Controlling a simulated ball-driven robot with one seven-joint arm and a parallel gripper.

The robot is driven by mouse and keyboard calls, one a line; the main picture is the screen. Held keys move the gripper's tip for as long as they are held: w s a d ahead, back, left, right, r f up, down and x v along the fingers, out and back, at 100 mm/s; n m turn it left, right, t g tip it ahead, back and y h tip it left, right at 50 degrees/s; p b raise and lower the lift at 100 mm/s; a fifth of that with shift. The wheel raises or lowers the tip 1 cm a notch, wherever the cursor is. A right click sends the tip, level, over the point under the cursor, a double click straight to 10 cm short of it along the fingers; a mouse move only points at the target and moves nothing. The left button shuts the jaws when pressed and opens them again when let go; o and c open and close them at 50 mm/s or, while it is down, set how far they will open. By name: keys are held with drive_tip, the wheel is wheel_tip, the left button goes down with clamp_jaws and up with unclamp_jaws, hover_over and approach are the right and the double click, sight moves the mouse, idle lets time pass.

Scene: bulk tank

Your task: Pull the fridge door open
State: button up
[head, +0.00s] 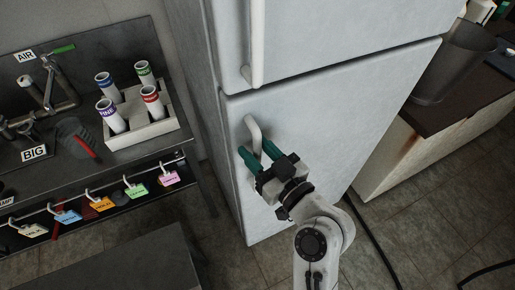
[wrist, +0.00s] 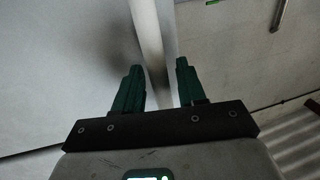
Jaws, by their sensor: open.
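The white fridge has an upper door (head: 330,40) and a lower door (head: 325,140), both closed against the body. The lower door carries a pale vertical bar handle (head: 254,134) near its left edge. My gripper (head: 257,156) is at this handle with its green fingers open. In the wrist view the handle (wrist: 150,45) runs down between the two fingertips (wrist: 158,68), one on each side. Whether a finger touches the handle cannot be told. The handle's lower part is hidden behind my gripper.
A dark bench (head: 190,160) with a white rack (head: 150,132) of labelled tubes and several hanging coloured padlock tags stands left of the fridge. A counter with a grey bin (head: 452,62) is at right. Tiled floor with a black cable (head: 372,240) lies free at lower right.

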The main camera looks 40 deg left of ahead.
clamp_jaws()
drive_tip(key=shift+d, duration=0.15)
idle(0.4)
